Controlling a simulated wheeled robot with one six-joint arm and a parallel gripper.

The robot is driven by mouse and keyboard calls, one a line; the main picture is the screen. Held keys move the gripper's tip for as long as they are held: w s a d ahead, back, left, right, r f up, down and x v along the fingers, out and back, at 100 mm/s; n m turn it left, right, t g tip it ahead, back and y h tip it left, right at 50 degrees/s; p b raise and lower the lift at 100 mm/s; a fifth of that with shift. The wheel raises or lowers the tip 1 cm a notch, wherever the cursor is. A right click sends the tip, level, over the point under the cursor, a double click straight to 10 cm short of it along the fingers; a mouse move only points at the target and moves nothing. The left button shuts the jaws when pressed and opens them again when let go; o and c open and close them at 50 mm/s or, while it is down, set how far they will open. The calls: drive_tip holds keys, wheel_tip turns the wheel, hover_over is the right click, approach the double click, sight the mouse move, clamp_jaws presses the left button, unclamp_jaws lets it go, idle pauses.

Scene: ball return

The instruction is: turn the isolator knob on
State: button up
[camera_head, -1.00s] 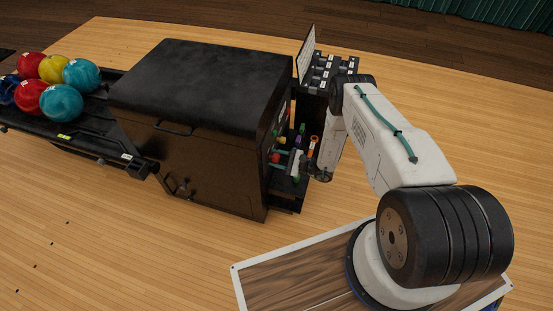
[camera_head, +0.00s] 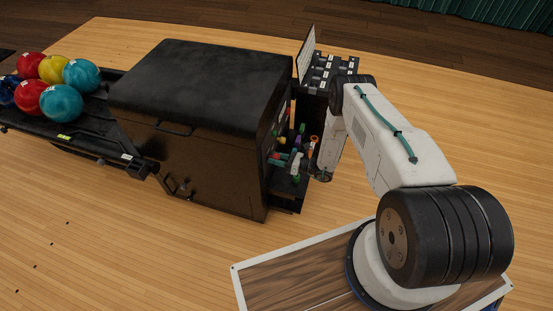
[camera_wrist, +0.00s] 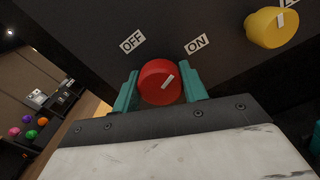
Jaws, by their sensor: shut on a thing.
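The red isolator knob (camera_wrist: 161,82) is on a dark panel in the wrist view, between an OFF label (camera_wrist: 132,41) on its upper left and an ON label (camera_wrist: 197,44) on its upper right. In the head view my gripper (camera_head: 289,164) is at the machine's right side, and the red knob is small and partly hidden there.
A yellow knob (camera_wrist: 275,27) is to the right on the same panel. The dark machine housing (camera_head: 200,110) stands left of my arm. A rack (camera_head: 95,127) with several coloured balls is at far left. Open wooden floor lies in front.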

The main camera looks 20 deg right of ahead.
drive_tip(key=shift+m, duration=2.2)
drive_tip(key=shift+d, duration=0.1)
drive_tip(key=o, duration=1)
drive_tip(key=v, duration=0.7)
drive_tip(key=shift+s+d, duration=0.25)
